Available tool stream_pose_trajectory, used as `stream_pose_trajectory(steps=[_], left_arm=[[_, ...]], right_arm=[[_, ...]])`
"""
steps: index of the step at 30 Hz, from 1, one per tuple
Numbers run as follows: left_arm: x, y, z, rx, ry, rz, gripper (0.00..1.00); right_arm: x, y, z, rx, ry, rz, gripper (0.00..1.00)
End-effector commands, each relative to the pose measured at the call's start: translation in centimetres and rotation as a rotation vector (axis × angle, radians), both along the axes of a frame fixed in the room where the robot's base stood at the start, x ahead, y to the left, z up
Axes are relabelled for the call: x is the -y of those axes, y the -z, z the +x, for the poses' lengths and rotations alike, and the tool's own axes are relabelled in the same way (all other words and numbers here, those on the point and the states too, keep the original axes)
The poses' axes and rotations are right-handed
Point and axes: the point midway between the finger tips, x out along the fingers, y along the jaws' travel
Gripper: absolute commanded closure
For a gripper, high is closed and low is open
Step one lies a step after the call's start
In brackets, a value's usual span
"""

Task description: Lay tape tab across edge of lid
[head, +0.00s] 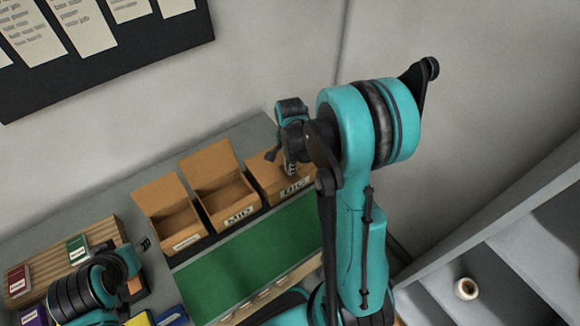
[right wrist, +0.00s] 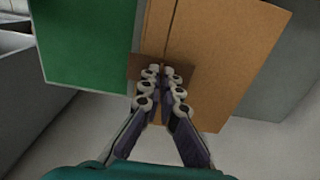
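The right-hand cardboard box (head: 262,180) stands at the end of a row, its lid apparently down; my right arm partly hides it. My right gripper (head: 290,165) is at this box. In the right wrist view, the box's lid (right wrist: 225,60) is tan, with a seam beside a narrow strip (right wrist: 155,28). A darker brown tape tab (right wrist: 185,78) spans that seam at the fingertips. The fingers (right wrist: 160,72) are close together and appear shut on the tab; whether it is stuck down is unclear. My left gripper (head: 144,244) is small and partly hidden at lower left.
Two open boxes, a left one (head: 168,215) and a middle one (head: 220,188), stand beside it. A green mat (head: 245,262) lies in front. A wooden rack (head: 60,265) with coloured packs is at left. A tape roll (head: 466,289) sits on the right shelf.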

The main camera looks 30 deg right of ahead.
Motion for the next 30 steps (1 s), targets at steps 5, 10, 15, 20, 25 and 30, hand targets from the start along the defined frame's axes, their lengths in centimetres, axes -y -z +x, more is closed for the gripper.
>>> stream_pose_trajectory(steps=[5, 10, 15, 20, 25, 30], left_arm=[[0.00, 0.21, -0.01, 0.000, 0.000, 0.000, 0.60], [0.00, 0.42, -0.01, 0.000, 0.000, 0.000, 0.60], [0.00, 0.61, -0.01, 0.000, 0.000, 0.000, 0.60], [0.00, 0.79, 0.00, 0.000, 0.000, 0.000, 0.60], [0.00, 0.72, 0.00, 0.000, 0.000, 0.000, 0.60], [0.00, 0.72, 0.00, 0.000, 0.000, 0.000, 0.60]], right_arm=[[0.00, 0.22, 0.00, 0.000, 0.000, 0.000, 1.00], [0.00, 0.44, 0.00, 0.000, 0.000, 0.000, 1.00], [0.00, 0.64, 0.00, 0.000, 0.000, 0.000, 1.00], [0.00, 0.84, 0.00, 0.000, 0.000, 0.000, 1.00], [0.00, 0.76, 0.00, 0.000, 0.000, 0.000, 1.00], [0.00, 0.76, 0.00, 0.000, 0.000, 0.000, 1.00]])
